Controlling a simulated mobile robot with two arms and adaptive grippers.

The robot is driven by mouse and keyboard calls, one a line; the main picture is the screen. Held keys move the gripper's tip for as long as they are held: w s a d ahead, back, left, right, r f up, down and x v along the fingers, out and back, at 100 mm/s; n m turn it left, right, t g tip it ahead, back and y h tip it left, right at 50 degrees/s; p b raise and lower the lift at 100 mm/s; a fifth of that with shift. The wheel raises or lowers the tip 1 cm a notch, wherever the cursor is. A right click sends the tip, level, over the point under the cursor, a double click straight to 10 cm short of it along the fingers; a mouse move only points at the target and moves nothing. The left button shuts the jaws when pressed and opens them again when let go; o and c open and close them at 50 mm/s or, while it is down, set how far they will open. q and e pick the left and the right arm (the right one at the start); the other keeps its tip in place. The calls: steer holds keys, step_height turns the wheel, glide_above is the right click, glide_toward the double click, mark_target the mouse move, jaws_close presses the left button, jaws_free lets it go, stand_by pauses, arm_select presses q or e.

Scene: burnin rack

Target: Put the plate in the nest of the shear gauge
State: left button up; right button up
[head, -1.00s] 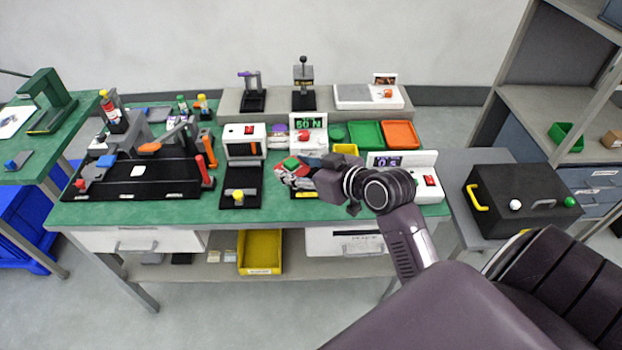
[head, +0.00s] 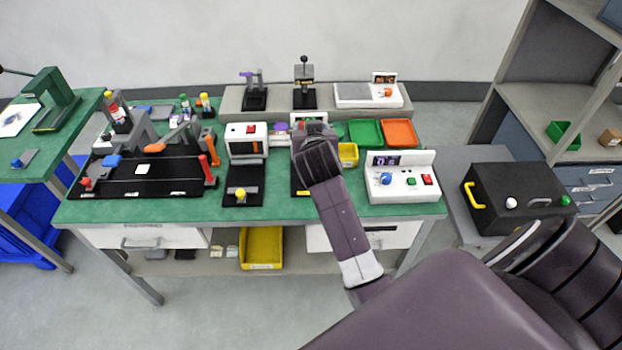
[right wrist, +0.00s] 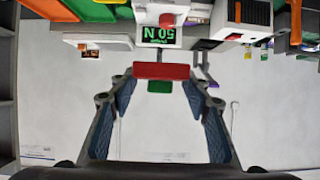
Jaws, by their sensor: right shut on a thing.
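My right gripper (right wrist: 161,80) is shut on a red plate (right wrist: 162,71) with a green part on it, held between its fingertips in the right wrist view. Just past it, the white gauge with the green 50 N display (right wrist: 160,35) shows upside down. I cannot tell whether plate and gauge touch. In the head view my right wrist (head: 318,155) covers most of that gauge. Only its white top (head: 307,117) and part of a black base (head: 299,190) show; a nest cannot be made out. The plate is hidden there. My left gripper is not in view.
A white-topped device with a black base (head: 242,198) stands left of the arm. A white control box (head: 400,188) and a yellow bin (head: 348,152) stand right of it. Green (head: 366,132) and orange (head: 399,132) trays lie behind. A raised grey shelf (head: 278,100) runs along the back.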

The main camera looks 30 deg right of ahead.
step_height(320, 180, down, 14)
steer(key=shift+f, duration=2.5)
steer(key=o, duration=1.2)
steer(key=shift+c, duration=0.2)
